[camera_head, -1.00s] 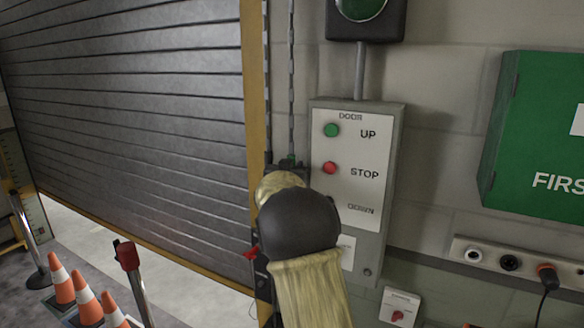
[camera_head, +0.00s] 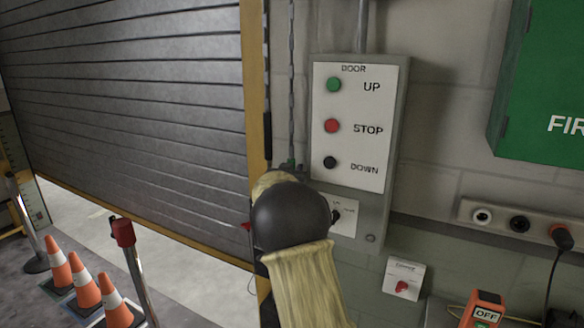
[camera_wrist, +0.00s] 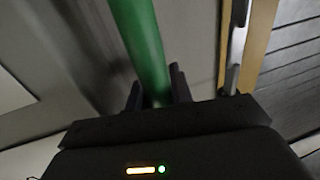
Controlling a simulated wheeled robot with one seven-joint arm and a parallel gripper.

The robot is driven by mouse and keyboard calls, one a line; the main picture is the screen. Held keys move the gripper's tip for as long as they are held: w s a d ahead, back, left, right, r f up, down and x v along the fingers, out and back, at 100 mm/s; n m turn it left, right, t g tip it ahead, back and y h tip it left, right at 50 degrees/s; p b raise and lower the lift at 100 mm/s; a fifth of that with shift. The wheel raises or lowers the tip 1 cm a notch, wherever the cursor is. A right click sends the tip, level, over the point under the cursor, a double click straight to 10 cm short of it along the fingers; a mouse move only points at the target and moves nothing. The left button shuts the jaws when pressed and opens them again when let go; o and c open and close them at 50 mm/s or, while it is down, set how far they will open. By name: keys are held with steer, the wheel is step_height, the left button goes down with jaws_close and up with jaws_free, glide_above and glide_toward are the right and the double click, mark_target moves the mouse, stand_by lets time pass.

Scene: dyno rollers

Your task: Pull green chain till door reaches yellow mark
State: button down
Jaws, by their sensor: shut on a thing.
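The grey slatted roller door (camera_head: 130,90) is partly raised in the head view, with a bright gap under its yellow bottom bar (camera_head: 150,229). A pale striped board (camera_head: 35,200) stands by the door's far left edge; I cannot make out a yellow mark on it. In the wrist view, my gripper (camera_wrist: 157,88) is shut on the green chain piece (camera_wrist: 142,40), which looks like a smooth green length between the fingers. In the head view my arm hides most of the gripper. The grey chain (camera_head: 291,80) hangs down to a small green bit above it.
The door control box (camera_head: 350,125) with UP, STOP and DOWN buttons is right of the chain. A green first-aid box (camera_head: 550,80) and a socket strip (camera_head: 515,222) are further right. Orange cones (camera_head: 87,290) and a red-topped post (camera_head: 124,235) stand at lower left.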

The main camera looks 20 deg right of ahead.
steer(key=shift+f, duration=0.3)
steer(key=c, duration=1.2)
jaws_free()
steer(key=shift+r, duration=0.1)
steer(key=shift+c, duration=0.2)
steer(key=b+v, duration=0.4)
steer(key=v, duration=1.3)
steer(key=shift+s, duration=0.15)
steer(key=shift+a, duration=0.2)
